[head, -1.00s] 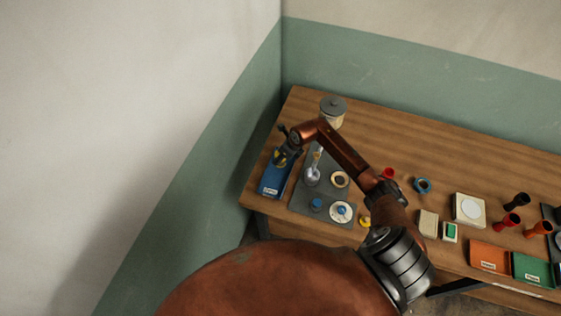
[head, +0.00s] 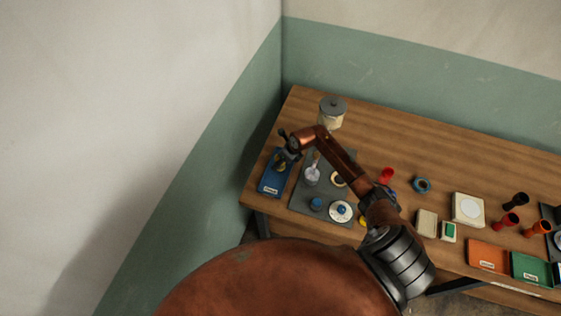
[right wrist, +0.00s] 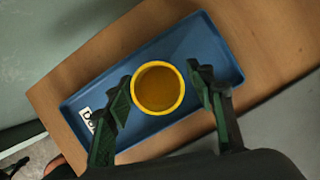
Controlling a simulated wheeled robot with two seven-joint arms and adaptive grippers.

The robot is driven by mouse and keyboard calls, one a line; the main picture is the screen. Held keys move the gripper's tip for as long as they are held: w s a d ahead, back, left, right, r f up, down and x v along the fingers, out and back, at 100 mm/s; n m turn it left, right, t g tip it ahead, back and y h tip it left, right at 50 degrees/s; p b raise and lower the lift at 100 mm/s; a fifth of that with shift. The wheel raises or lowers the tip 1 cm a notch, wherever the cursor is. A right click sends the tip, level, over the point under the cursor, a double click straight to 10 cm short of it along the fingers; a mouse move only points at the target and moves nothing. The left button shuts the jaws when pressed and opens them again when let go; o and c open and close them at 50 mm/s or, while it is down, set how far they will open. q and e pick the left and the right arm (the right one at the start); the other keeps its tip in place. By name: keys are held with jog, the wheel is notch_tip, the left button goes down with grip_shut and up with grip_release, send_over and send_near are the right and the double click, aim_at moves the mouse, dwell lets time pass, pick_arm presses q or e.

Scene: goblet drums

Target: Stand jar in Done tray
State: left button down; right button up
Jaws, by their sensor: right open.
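A round yellow jar (right wrist: 158,88) with an amber-brown inside, seen from above in the right wrist view, stands within the blue tray (right wrist: 190,48). The tray has a white label, too blurred to read for sure, and also shows at the left end of the table in the head view (head: 270,187). My right gripper (right wrist: 160,90) is open, one dark green finger on each side of the jar. In the head view my right gripper (head: 286,155) is over the tray and hides most of the jar. My left gripper is not in view.
A grey mat (head: 322,186) with several small items lies just right of the tray. A grey-lidded canister (head: 331,114) stands behind it. The wall is close on the left.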

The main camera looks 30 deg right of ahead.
jog(key=shift+r, duration=0.15)
jog(key=shift+d+r, duration=0.15)
jog(key=shift+r, duration=0.2)
jog(key=v, duration=1.1)
jog(key=shift+s, duration=0.25)
jog(key=shift+r, duration=0.15)
